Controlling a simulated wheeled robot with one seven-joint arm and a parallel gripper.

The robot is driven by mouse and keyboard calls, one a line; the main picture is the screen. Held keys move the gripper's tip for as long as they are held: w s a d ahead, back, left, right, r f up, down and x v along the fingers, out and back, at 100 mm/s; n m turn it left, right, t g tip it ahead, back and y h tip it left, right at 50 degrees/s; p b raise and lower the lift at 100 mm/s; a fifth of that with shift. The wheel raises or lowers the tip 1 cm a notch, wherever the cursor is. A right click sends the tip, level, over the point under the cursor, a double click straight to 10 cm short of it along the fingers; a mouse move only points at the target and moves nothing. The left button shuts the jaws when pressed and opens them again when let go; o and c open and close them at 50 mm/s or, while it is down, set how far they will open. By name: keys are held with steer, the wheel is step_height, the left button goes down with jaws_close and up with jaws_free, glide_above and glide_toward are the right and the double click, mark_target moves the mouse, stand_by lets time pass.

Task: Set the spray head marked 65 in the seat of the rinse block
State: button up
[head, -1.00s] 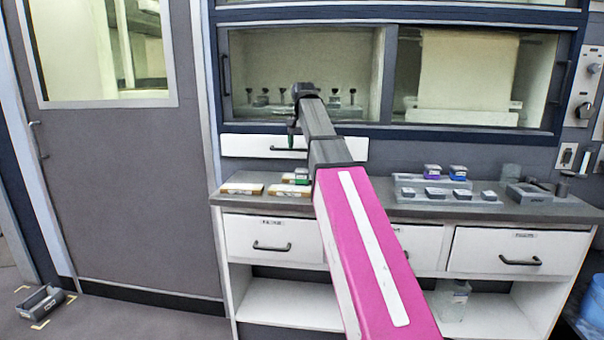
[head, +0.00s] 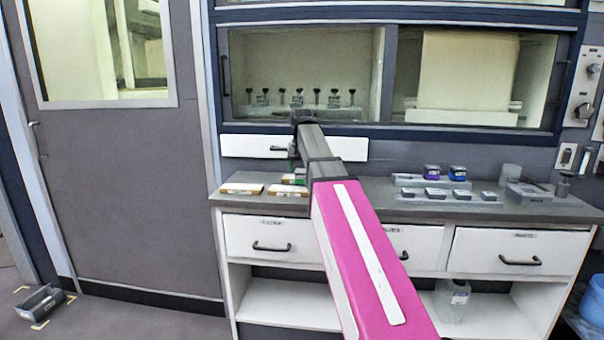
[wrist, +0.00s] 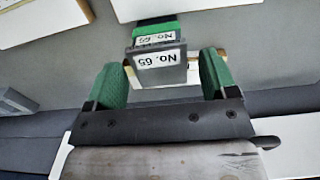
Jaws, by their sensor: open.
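The spray head marked 65 (wrist: 160,56) shows in the wrist view as a dark grey body with a green part behind it, both labelled "No. 65". It sits over a pale, wood-edged plate on the counter. My gripper (wrist: 162,72) is open, with one green finger to each side of the grey body; contact cannot be told. In the head view my gripper (head: 293,151) is above the left part of the counter, its fingers small and partly hidden. A grey block (head: 527,192) at the counter's right end may be the rinse block; its seat cannot be made out.
White plates (head: 241,188) lie at the counter's left. Several small grey blocks (head: 435,193), with purple and blue pieces behind, stand right of my arm. A white drawer front (head: 240,146) juts out below the window. A grey bin (head: 40,300) lies on the floor.

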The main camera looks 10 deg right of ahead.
mark_target(302, 170)
steer(key=shift+f, duration=0.55)
steer(key=c, duration=1.1)
steer(key=shift+o, duration=0.2)
steer(key=shift+r, duration=3)
steer(key=shift+r, duration=0.1)
